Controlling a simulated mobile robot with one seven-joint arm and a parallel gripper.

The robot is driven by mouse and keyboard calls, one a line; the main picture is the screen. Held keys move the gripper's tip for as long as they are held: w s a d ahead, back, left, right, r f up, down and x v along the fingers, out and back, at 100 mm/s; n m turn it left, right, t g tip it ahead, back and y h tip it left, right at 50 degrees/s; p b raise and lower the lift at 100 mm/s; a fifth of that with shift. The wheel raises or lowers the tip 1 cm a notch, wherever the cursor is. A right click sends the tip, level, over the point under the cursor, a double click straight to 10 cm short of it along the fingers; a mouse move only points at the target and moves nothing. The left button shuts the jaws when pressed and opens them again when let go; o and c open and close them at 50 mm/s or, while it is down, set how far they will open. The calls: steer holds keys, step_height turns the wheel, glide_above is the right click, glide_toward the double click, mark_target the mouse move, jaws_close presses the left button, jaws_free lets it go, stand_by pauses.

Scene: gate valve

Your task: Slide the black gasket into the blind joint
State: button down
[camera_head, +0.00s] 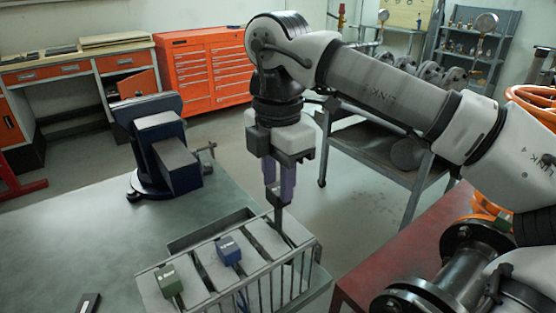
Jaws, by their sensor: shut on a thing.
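My gripper (279,190) has purple fingers and points straight down over the right part of a grey slotted rack (213,296) on the bench. It is shut on a dark, narrow piece (279,213), which appears to be the black gasket's upper part. The piece reaches down to the rack's right-hand slots; its lower part is hidden, so I cannot tell whether it is still inside a slot. A black flanged pipe (462,277) lies at the lower right, partly behind my arm. I cannot tell which of its flanges is the blind joint.
A green-tabbed piece (169,281) and a blue-tabbed piece (229,250) stand in the rack. A dark blue vise (165,150) stands on the green-grey bench (60,240). A red table (385,245) and a grey cart (390,150) stand to the right.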

step_height(320, 180, down, 5)
steer(key=shift+r+b, duration=0.1)
steer(key=shift+b, duration=0.6)
step_height(320, 180, up, 15)
steer(key=p, duration=1.3)
steer(key=shift+r, duration=0.2)
